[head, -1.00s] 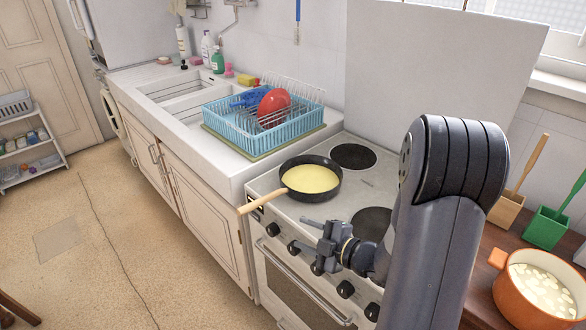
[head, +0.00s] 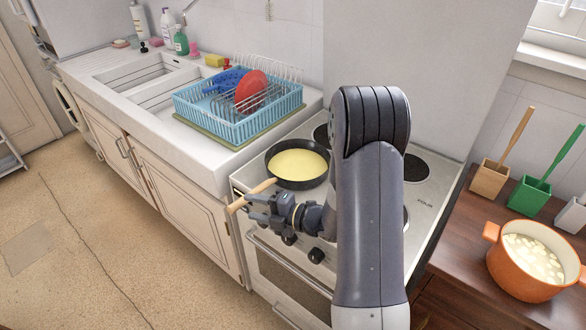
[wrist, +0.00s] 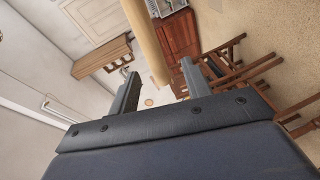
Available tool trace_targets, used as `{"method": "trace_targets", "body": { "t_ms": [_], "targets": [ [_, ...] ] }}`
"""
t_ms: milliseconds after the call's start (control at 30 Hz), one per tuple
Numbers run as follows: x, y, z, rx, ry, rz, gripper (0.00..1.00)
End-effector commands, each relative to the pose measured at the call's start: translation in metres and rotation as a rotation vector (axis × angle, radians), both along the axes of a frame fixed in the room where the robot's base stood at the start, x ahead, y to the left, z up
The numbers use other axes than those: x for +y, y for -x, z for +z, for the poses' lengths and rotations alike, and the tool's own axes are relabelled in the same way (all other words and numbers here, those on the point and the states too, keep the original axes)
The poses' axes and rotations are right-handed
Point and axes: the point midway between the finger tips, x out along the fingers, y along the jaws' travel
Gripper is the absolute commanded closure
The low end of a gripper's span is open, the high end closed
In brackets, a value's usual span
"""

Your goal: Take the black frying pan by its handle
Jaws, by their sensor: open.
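A blue dish rack (head: 238,118) with a red plate stands on the counter left of the stove. An orange pot (head: 522,275) stands on the wooden counter at right. The stove's knobs (head: 316,255) lie below my gripper. My arm hides part of the stove.

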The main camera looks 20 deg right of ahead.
Motion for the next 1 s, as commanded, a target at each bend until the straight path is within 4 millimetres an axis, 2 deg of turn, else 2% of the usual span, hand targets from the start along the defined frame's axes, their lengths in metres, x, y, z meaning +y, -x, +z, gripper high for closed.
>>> {"method": "trace_targets", "body": {
  "t_ms": [333,667,1000],
  "targets": [
    [0.034,-0.03,-0.002,0.002,-0.001,0.004,0.54],
    [0.037,-0.034,-0.004,0.001,-0.001,0.0,0.54],
    [0.037,-0.034,-0.004,0.001,-0.001,0.0,0.82]
  ]
}}
